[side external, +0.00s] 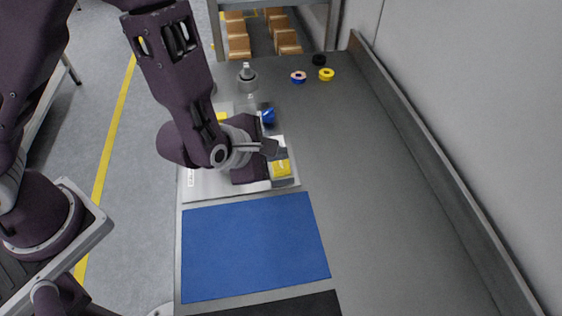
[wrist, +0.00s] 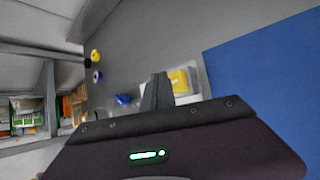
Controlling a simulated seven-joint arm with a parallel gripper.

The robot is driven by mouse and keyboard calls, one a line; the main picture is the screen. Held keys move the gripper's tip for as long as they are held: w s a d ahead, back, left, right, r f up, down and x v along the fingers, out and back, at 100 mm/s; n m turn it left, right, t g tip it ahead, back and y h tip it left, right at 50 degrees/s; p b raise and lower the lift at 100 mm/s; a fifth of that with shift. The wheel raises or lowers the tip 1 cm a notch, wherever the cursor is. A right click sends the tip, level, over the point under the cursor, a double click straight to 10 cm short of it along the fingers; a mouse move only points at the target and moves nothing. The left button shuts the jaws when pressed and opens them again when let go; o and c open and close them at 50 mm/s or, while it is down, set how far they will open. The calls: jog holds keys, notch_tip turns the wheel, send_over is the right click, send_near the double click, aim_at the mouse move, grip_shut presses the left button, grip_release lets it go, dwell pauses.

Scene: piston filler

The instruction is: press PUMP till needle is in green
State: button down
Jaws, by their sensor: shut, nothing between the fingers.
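The filler machine stands on a white base plate (side external: 200,184) on the bench, largely hidden behind my arm in the side view. A yellow block (side external: 281,167) shows at its near right; it also shows in the wrist view (wrist: 180,82). A blue part (side external: 268,116) and a clear vessel with a grey top (side external: 247,78) are farther back. My gripper (side external: 272,147) is shut and empty, over the machine beside the yellow block. In the wrist view its closed fingers (wrist: 155,88) partly overlap the machine. I cannot make out the PUMP label, the gauge needle or a green zone.
A blue mat (side external: 255,246) lies in front of the machine. Tape rolls in yellow (side external: 326,74), blue (side external: 298,77) and black (side external: 319,60) lie at the back. A raised edge (side external: 440,170) runs along the bench's right. The grey bench (side external: 365,180) right of the machine is clear.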

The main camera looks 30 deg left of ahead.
aim_at(277, 167)
jog(key=shift+r, duration=2.55)
